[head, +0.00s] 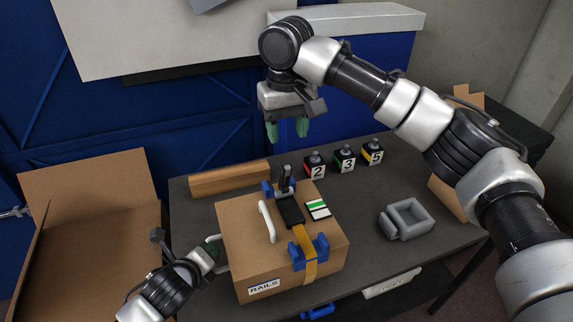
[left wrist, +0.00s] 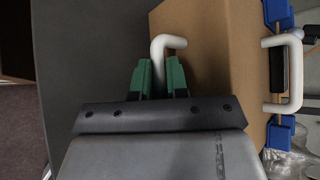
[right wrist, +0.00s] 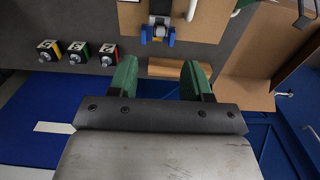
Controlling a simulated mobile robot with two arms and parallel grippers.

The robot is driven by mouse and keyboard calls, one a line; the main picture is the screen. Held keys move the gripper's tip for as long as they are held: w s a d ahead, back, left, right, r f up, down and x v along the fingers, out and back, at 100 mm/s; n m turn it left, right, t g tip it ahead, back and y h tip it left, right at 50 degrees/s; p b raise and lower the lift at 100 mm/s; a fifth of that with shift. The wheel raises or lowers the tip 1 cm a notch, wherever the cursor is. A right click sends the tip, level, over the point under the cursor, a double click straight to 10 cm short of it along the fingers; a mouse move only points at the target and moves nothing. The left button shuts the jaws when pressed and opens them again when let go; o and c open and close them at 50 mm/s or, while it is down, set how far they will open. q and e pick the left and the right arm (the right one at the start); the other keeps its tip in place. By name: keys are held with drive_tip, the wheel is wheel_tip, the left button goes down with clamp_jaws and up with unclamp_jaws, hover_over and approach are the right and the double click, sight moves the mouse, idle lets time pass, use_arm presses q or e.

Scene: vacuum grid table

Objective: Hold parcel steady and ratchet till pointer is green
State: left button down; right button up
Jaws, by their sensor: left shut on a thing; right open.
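The parcel (head: 245,240) is a brown carton marked RAILS on the dark table, and it also shows in the left wrist view (left wrist: 222,60). A yellow strap (head: 304,240) crosses it through a ratchet with a black handle (head: 291,210) and blue ends. A gauge (head: 317,209) with green and white bands lies beside the ratchet; its pointer is too small to read. My left gripper (head: 212,248) is shut on the white handle (left wrist: 172,42) at the parcel's left side. My right gripper (head: 287,130) is open and empty, above and behind the parcel, fingers down.
Numbered blocks 2 (head: 314,167), 3 (head: 344,159) and 5 (head: 372,153) stand behind the parcel. A brown bar (head: 229,179) lies at the table's back left. A grey square tray (head: 407,219) sits right of the parcel. An open carton (head: 88,195) stands at left.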

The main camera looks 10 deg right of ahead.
sight(287, 166)
wheel_tip(287, 166, down, 12)
drive_tip(key=shift+s, duration=0.1)
idle(0.4)
clamp_jaws()
